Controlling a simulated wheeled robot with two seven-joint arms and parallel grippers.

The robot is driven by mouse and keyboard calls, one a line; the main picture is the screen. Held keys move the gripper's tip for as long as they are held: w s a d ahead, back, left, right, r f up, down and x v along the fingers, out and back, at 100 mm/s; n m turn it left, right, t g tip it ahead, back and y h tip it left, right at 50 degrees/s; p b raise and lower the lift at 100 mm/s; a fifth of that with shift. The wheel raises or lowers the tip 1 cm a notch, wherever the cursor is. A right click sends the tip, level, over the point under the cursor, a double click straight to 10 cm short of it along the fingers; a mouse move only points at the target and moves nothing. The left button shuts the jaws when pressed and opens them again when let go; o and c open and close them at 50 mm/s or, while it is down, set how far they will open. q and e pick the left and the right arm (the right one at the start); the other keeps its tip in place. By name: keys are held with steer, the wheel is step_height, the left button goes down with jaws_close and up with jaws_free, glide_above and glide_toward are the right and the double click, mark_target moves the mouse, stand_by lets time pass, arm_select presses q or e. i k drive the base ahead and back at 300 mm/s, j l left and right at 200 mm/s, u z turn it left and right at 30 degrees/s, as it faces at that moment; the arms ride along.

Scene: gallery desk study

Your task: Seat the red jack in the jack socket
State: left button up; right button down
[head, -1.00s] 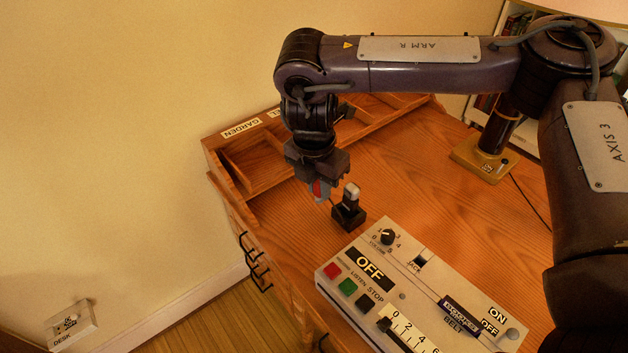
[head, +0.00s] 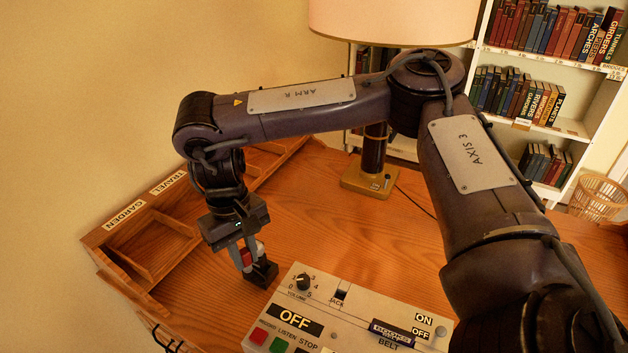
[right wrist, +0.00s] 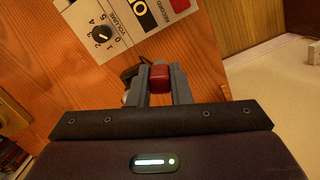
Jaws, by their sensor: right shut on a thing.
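My right gripper (head: 250,264) is shut on the red jack (head: 246,258), low over the desk beside a small black block (head: 264,274). In the right wrist view the red jack (right wrist: 160,79) sits between the two grey fingers (right wrist: 161,92). Its lower end is hidden, so I cannot tell whether it touches anything. The jack socket (head: 341,292), marked JACK, is on the top of the pale control box (head: 363,311), to the right of the gripper. My left gripper is not in view.
The volume knob (head: 303,282) stands up from the box between gripper and socket. A wooden tray marked GARDEN and TRAVEL (head: 150,250) lies to the left. A lamp (head: 372,160) stands behind. The desk behind the box is clear.

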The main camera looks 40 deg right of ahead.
mark_target(335, 315)
steer(key=i+j+z, duration=0.25)
steer(key=z, duration=0.2)
steer(key=i+j+z, duration=0.25)
steer(key=z, duration=0.2)
steer(key=i+j+z, duration=0.15)
steer(key=j+z, duration=0.7)
steer(key=i+j+z, duration=0.15)
steer(key=j+z, duration=0.65)
steer(key=i+l, duration=0.05)
